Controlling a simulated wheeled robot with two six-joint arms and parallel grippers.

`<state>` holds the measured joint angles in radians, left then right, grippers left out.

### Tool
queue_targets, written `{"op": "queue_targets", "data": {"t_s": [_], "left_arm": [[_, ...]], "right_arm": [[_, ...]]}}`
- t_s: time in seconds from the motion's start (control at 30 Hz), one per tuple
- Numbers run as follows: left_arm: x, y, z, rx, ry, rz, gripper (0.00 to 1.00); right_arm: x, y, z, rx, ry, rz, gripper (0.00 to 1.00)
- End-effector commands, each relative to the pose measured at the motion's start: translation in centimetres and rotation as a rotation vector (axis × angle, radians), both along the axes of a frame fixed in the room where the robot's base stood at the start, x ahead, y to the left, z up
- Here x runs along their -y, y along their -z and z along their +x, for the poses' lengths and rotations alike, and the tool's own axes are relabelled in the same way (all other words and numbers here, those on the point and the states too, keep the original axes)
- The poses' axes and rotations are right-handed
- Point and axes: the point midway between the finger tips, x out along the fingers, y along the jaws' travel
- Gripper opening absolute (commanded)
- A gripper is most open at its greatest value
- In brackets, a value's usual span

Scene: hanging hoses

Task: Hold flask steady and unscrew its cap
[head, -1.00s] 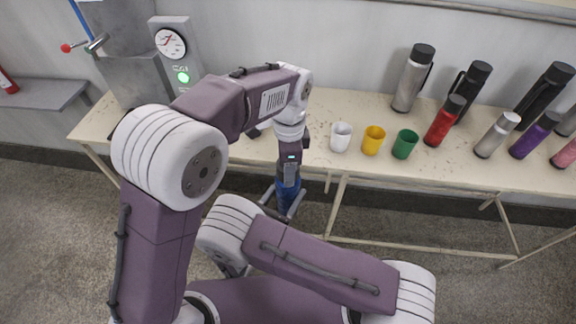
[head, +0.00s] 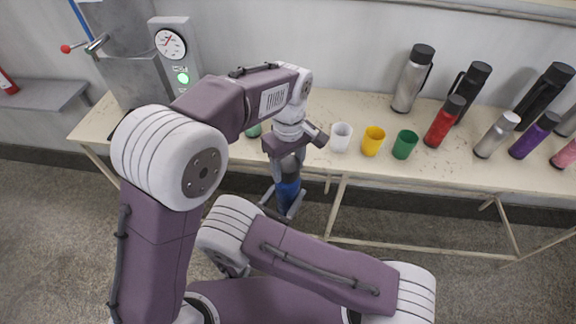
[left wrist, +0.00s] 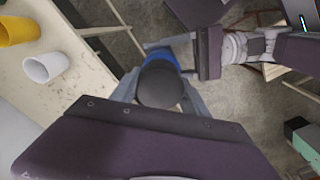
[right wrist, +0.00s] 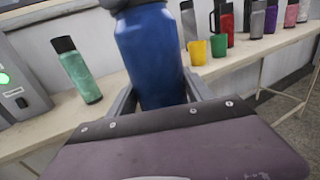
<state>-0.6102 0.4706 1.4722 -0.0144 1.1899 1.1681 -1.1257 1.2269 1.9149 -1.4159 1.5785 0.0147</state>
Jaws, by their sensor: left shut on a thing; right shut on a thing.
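A blue flask (head: 288,192) with a dark cap (left wrist: 160,88) stands upright in the air in front of the table. My left gripper (head: 290,172) comes down from above, and in the left wrist view its fingers are closed on either side of the cap. My right gripper (right wrist: 160,95) is shut around the blue flask's body (right wrist: 150,55) from the side. In the head view, its grey fingers show beside the lower body. The left gripper partly hides the cap in the head view, and the threads are hidden.
White (head: 341,136), yellow (head: 373,141) and green (head: 404,144) cups stand on the table (head: 330,110), with several flasks to their right. A green flask (right wrist: 77,70) stands left of the blue one, near a gauge machine (head: 172,50) with a green light.

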Motion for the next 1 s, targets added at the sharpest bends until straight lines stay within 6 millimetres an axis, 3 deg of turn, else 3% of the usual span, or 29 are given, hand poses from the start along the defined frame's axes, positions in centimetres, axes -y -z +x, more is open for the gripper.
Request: {"op": "queue_targets", "data": {"t_s": [0.43,1.0], "left_arm": [[0.0,-0.2,0.0,-0.001,0.003,0.001,0.04],[0.0,-2.1,0.0,0.000,0.003,0.000,0.04]], "right_arm": [[0.0,0.0,0.0,0.001,0.000,-0.001,0.00],[0.0,0.0,0.0,0.001,0.000,-0.001,0.00]]}}
